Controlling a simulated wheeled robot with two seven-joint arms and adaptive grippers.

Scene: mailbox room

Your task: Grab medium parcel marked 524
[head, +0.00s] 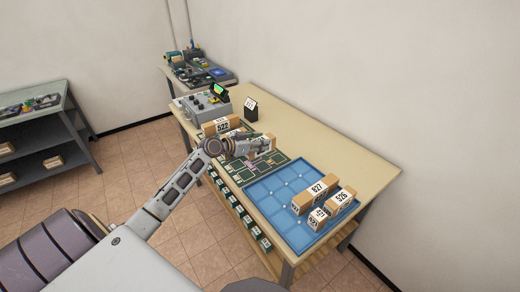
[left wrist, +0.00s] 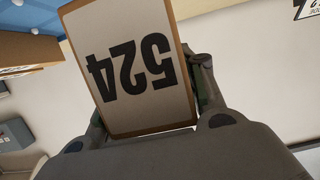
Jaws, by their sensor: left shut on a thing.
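The parcel marked 524 (left wrist: 130,65) fills the upper middle of the left wrist view, its number upside down. In the head view the parcel (head: 265,143) is a small brown box with a white label, partly hidden by my gripper. My left gripper (head: 256,147) is shut on it, with one finger on each side. In the left wrist view a finger (left wrist: 205,82) shows at the parcel's right side. In the head view it is over the green mat (head: 272,168); whether the parcel touches the mat is hard to tell. My right gripper is not in view.
A parcel marked 522 (head: 222,126) stands just left of my gripper. A blue tray (head: 268,198) holds parcels marked 827 (head: 316,190) and 526 (head: 342,199) and a smaller one (head: 319,216). A grey machine (head: 205,106) and a small sign (head: 251,108) stand behind. The table's back right is clear.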

